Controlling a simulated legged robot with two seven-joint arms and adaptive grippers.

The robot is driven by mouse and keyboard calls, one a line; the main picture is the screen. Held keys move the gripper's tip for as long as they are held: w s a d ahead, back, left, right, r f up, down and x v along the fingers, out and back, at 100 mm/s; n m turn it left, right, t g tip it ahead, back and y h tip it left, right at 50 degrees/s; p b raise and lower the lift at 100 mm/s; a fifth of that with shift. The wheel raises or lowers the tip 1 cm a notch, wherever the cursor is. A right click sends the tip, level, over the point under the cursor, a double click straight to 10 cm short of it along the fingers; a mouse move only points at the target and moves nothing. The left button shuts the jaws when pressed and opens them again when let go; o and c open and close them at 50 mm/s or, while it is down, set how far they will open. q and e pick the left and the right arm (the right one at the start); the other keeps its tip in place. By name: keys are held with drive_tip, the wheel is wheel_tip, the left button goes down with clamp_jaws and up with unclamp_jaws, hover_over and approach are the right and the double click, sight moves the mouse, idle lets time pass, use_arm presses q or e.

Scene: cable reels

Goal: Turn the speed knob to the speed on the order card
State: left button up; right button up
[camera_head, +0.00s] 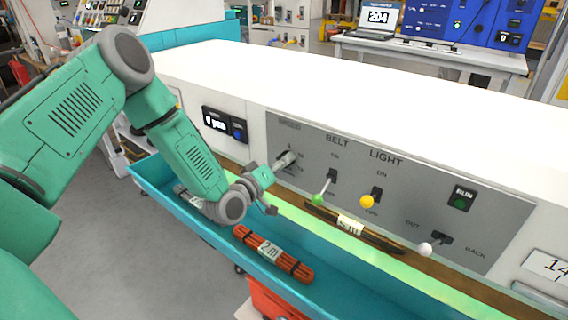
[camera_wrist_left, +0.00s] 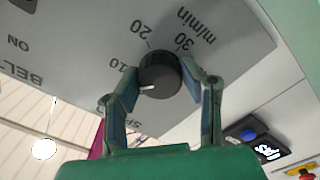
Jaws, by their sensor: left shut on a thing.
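The speed knob (camera_wrist_left: 160,75) is round and black, on a grey panel (camera_head: 400,190). In the head view the left gripper (camera_head: 281,167) reaches the SPEED corner of the panel and partly hides the scale. A white card (camera_head: 548,267) at the right edge reads 14 and is cut off. My right gripper is not in view.
Right of the knob are levers with green (camera_head: 317,200), yellow (camera_head: 367,201) and white (camera_head: 425,249) balls, and a RUN button (camera_head: 461,200). A small display (camera_head: 214,121) sits left. Below, a teal tray (camera_head: 330,299) holds an orange cable bundle (camera_head: 272,254) marked 2 m.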

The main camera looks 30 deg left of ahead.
use_arm(q)
drive_tip(key=shift+s+a+f+m+b, duration=0.15)
drive_tip(key=shift+m+b, duration=0.55)
drive_tip(key=shift+m, duration=3.15)
drive_tip(key=shift+w+d+f+m+b, duration=0.1)
drive_tip(key=shift+m+b, duration=0.6)
drive_tip(key=shift+m, duration=3.15)
drive_tip(key=o, duration=1.1)
drive_tip(key=shift+o, duration=0.2)
drive_tip(key=shift+a, duration=0.1)
drive_tip(key=shift+r, duration=0.1)
